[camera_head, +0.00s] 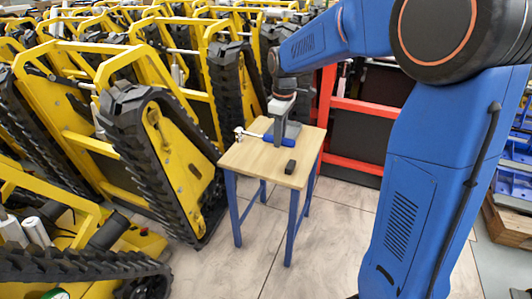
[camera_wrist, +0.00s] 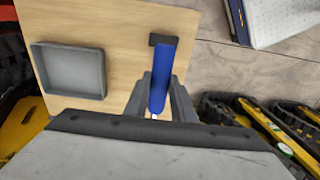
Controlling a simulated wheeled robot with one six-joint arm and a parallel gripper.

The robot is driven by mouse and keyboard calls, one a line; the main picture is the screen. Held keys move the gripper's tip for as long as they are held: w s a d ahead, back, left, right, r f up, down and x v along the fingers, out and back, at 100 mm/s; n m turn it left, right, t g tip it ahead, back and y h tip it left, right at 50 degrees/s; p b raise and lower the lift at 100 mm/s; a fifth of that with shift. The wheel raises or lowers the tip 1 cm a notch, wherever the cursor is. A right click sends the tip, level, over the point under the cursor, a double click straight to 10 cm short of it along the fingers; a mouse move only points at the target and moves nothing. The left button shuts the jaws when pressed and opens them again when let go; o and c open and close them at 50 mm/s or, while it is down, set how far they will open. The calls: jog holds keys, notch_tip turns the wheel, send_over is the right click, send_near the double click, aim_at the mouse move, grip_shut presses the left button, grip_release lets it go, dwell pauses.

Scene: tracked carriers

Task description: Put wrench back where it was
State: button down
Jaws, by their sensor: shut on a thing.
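The wrench (camera_head: 254,135) has a silver head at the left and a blue handle. The handle (camera_wrist: 162,70) also shows in the wrist view, pointing away from my gripper (camera_wrist: 159,98). My gripper (camera_head: 281,137) points down over the small wooden table (camera_head: 252,160) and is shut on the blue handle, one finger on each side. The wrench lies roughly level at the table top; whether it touches the wood I cannot tell. The fingers hide part of the handle, and the wrench's head is out of sight in the wrist view.
A shallow grey tray (camera_wrist: 72,97), empty, sits on the table in the wrist view. A small dark block (camera_head: 290,167) lies near the table's front right edge. Yellow tracked carriers (camera_head: 172,155) crowd the left. A red frame (camera_head: 356,105) stands behind. Floor in front is clear.

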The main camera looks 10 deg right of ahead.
notch_tip(320, 180, down, 7)
jog(key=shift+f, duration=0.15)
dwell(0.4)
jog(key=c, duration=1.5)
grip_release()
